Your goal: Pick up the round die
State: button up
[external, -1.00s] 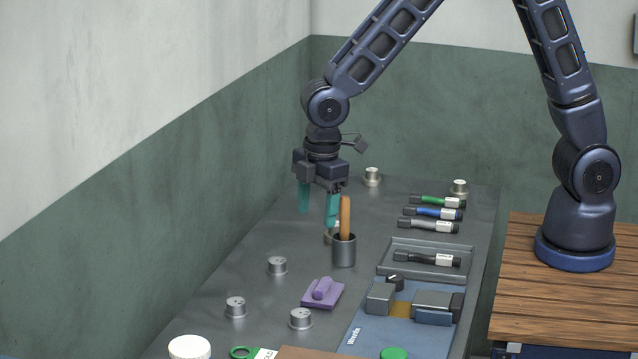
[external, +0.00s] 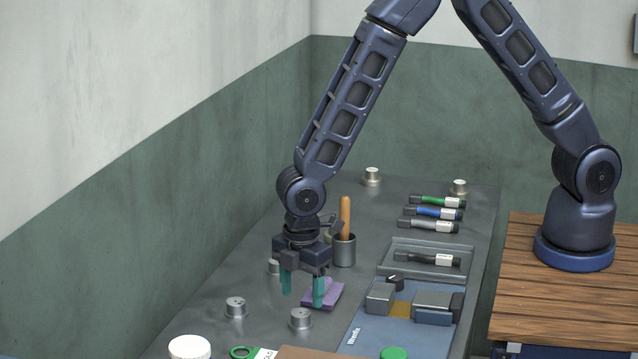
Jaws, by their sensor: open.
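Several small round silver metal pieces with a dark hole on top, which look like round dies, stand on the grey bench in the external view. One round die (external: 301,319) is at the front, just below and in front of my fingers. Another round die (external: 235,307) stands to its left. A third die (external: 273,268) is partly hidden behind my gripper. I cannot tell which one the task means. My gripper (external: 303,298) points down with its two teal fingers apart and nothing between them. It is above the bench, with the right finger in front of the purple block.
A purple block with a handle (external: 330,292) lies beside the fingers. A dark cup (external: 344,250) with a wooden handle stands behind. Marker-like tools (external: 433,212) and a blue mat with a vise (external: 355,341) are at right. More dies (external: 372,177) stand at the back.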

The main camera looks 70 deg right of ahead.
aim_at(299, 326)
jog(key=shift+w+d+f, duration=0.15)
jog(key=shift+f, duration=2.6)
jog(key=c, duration=1.1)
